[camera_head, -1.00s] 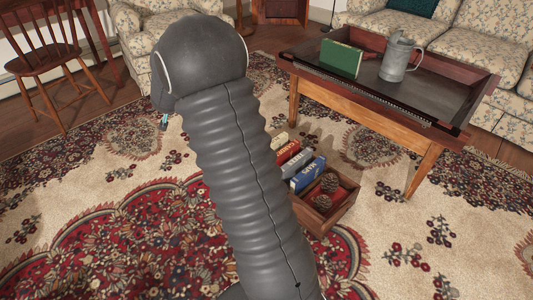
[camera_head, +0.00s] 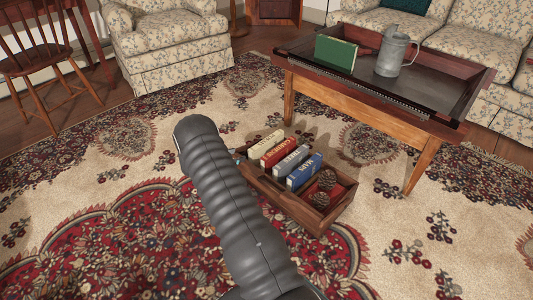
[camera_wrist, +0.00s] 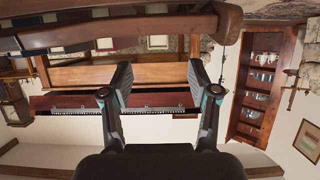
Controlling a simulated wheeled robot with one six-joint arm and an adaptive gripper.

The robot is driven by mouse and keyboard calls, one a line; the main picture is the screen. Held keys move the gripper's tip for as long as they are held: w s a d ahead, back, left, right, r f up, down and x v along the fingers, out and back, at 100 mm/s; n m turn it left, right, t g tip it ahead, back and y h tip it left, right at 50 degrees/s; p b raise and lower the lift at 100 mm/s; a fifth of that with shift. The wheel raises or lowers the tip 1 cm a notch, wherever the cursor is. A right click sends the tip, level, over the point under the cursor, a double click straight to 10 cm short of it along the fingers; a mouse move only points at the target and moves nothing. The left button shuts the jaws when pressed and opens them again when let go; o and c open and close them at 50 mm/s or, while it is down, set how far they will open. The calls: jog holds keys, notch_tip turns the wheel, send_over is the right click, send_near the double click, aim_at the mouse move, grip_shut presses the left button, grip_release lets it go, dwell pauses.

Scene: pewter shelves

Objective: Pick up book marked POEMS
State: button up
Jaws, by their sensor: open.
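In the head view several books stand in a row in a wooden crate (camera_head: 281,196) on the rug: a cream book (camera_head: 265,143), a red book (camera_head: 279,152), a grey-white book (camera_head: 291,161) and a blue book (camera_head: 304,171). Their spine lettering is too small to read surely, so I cannot tell which is marked POEMS. A green book (camera_head: 336,53) stands on the low table, with no readable marking. My gripper (camera_wrist: 159,82) is open in the wrist view, with nothing between its fingers. In the head view my arm hides most of it, near the crate's left end.
Two pinecones (camera_head: 323,189) lie in the crate's near right part. The low table (camera_head: 381,105) stands close behind the crate and bears a metal tankard (camera_head: 394,51). A wooden chair (camera_head: 42,65) and an armchair (camera_head: 172,48) stand farther left. Open rug lies around the crate.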

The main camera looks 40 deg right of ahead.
aim_at(249, 152)
jog(key=b+x, duration=0.1)
jog(key=x, duration=0.7)
jog(key=shift+b+x, duration=0.35)
jog(key=shift+x, duration=2.2)
jog(key=shift+s, duration=0.1)
grip_shut()
